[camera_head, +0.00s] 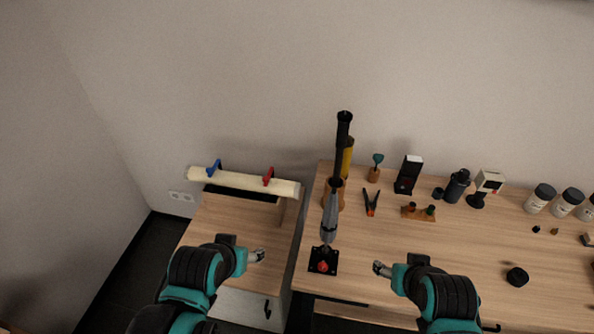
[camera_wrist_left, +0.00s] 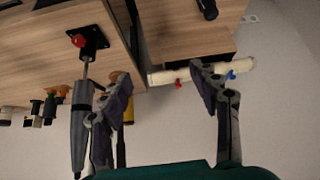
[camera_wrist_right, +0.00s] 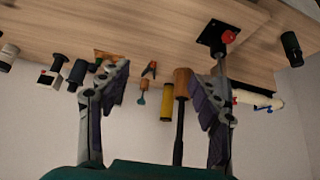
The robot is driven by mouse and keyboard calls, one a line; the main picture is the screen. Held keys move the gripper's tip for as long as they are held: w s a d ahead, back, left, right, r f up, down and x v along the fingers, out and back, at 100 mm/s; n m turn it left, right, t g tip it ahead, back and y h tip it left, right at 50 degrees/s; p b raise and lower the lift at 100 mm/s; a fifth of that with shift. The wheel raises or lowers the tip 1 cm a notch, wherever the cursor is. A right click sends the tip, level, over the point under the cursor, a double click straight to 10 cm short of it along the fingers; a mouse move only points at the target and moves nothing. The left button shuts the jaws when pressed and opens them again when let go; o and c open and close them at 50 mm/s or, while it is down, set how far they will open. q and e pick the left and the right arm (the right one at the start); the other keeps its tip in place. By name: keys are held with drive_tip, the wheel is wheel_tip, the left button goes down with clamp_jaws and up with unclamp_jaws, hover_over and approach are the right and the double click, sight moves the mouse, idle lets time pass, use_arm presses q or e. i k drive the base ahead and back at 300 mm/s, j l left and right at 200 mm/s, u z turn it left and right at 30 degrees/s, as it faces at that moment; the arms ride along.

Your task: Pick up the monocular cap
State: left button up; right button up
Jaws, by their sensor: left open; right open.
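A dark upright cylinder that looks like the monocular (camera_head: 457,186) stands at the back of the wooden table. A small black piece (camera_head: 437,194), perhaps its cap, stands just left of it. A black round piece (camera_head: 517,277) lies near the front right; I cannot tell surely which is the cap. The monocular also shows in the right wrist view (camera_wrist_right: 77,72). My right gripper (camera_head: 381,268) is open and empty over the table's front, left of and apart from these pieces. My left gripper (camera_head: 258,255) is open and empty over the lower cabinet at left.
Pliers (camera_head: 370,203), a black box (camera_head: 408,175), a wooden block (camera_head: 418,213), a white device (camera_head: 489,181) and several jars (camera_head: 540,198) line the back. The middle front is clear.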

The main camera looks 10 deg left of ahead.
sight(517, 277)
drive_tip(key=z, duration=1.8)
drive_tip(key=i+l+u, duration=0.3)
drive_tip(key=l, duration=0.3)
drive_tip(key=i+l+u, duration=0.35)
drive_tip(key=l, duration=0.35)
drive_tip(key=i+l+u, duration=0.3)
drive_tip(key=l, duration=0.45)
drive_tip(key=i+l+u, duration=0.15)
drive_tip(key=l, duration=0.25)
